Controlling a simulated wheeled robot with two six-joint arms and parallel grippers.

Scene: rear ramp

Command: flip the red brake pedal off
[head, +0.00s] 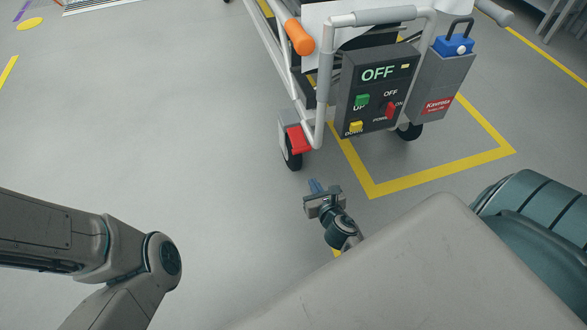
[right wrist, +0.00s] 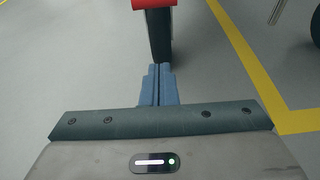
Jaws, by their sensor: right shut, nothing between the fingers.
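The red brake pedal (head: 299,139) sits over a black wheel at the lower left corner of the cart. It also shows at the top edge of the right wrist view (right wrist: 152,4), cut off by the frame, above the black wheel (right wrist: 159,35). My right gripper (head: 315,186) is below the pedal in the head view, its blue fingers pointing up toward the wheel. In the right wrist view the fingers (right wrist: 158,68) are together, with nothing between them. They overlap the bottom of the wheel in the picture; contact cannot be told. My left arm shows at the left, but its gripper is not visible.
The cart carries a dark control box (head: 376,88) reading OFF, with green, yellow and red controls. An orange grip (head: 299,37) and a grey box with a blue top (head: 453,46) flank it. Yellow floor tape (head: 440,176) runs beneath.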

